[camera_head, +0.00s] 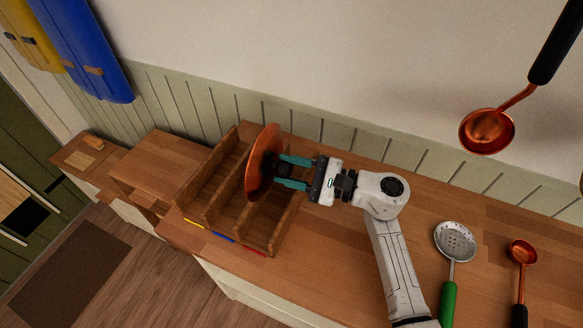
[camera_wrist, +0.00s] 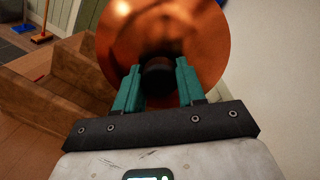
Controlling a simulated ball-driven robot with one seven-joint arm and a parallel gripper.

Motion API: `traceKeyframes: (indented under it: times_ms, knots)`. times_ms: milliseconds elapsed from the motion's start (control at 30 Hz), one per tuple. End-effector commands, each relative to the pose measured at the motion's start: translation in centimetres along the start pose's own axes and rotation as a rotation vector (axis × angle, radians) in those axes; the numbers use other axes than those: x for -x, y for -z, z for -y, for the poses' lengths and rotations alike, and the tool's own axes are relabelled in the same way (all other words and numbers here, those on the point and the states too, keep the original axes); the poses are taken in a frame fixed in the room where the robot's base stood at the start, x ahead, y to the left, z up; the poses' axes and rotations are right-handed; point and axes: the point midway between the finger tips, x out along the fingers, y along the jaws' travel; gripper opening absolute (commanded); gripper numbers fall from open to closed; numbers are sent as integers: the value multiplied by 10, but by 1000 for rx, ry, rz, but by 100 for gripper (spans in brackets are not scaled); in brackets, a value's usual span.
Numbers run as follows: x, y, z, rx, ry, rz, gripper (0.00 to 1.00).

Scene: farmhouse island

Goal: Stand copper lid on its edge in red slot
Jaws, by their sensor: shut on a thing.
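The copper lid (camera_head: 262,163) is a round orange-brown disc held on its edge, tilted a little, over the wooden rack. My gripper (camera_head: 283,173) is shut on the lid's dark knob from the right side. In the wrist view the lid (camera_wrist: 207,35) fills the top middle, with its dark knob (camera_wrist: 157,77) between my teal fingers (camera_wrist: 157,88). The wooden rack (camera_head: 213,190) has slots marked at the front by yellow, blue and red strips. The red strip (camera_head: 253,251) marks the rightmost slot. The lid hides part of the rack, and I cannot tell whether its lower edge touches it.
A slotted spoon (camera_head: 455,241) with a green handle and a copper ladle (camera_head: 522,254) lie on the counter at right. Another copper ladle (camera_head: 488,130) hangs at upper right. A wooden box shelf (camera_head: 165,165) stands left of the rack. The counter behind my arm is clear.

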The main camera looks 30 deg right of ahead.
Motion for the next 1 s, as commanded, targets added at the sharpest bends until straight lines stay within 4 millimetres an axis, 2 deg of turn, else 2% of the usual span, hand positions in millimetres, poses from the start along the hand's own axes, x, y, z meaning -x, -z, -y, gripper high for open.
traceKeyframes:
  times_ms: [33,400,433,733,1000]
  knots:
    - [-4,8,-21,-21,-38,-13,0]
    - [-4,8,-22,-22,-39,-12,0]
    - [-4,8,-22,-22,-39,-12,41]
    - [-3,9,-19,-20,-34,-16,69]
    - [-2,8,-16,-16,-29,-17,69]
